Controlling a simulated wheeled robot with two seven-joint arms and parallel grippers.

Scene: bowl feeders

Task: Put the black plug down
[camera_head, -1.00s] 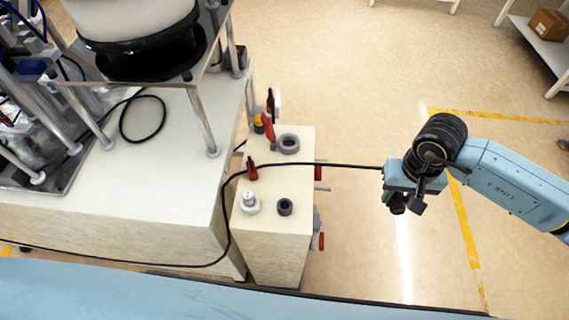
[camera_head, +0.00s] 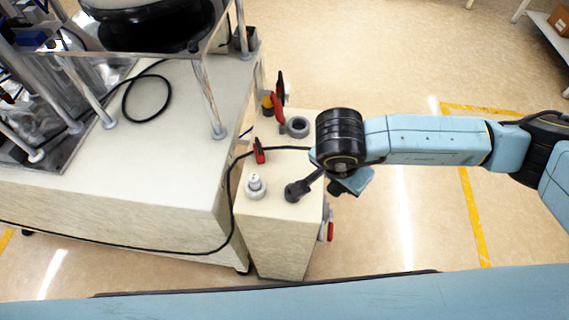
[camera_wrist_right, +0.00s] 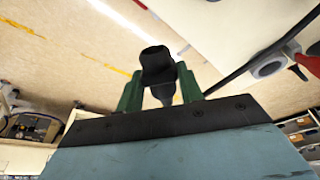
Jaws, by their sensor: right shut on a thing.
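The black plug (camera_wrist_right: 157,62) sits between the green fingers of my right gripper (camera_wrist_right: 163,88), which is shut on it in the right wrist view. In the head view my right gripper (camera_head: 332,182) hangs by the right edge of the cream cabinet (camera_head: 275,235), partly hidden under my black wrist. A dark part from the gripper reaches left and overlaps the dark grey ring (camera_head: 291,196) on the cabinet top. Whether they touch cannot be told. My left gripper is not in view.
A red-handled part (camera_head: 259,152), a grey ring (camera_head: 298,127) and red and black levers (camera_head: 279,90) are farther back on the cabinet. The feeder table (camera_head: 150,180) is at left; open floor lies right.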

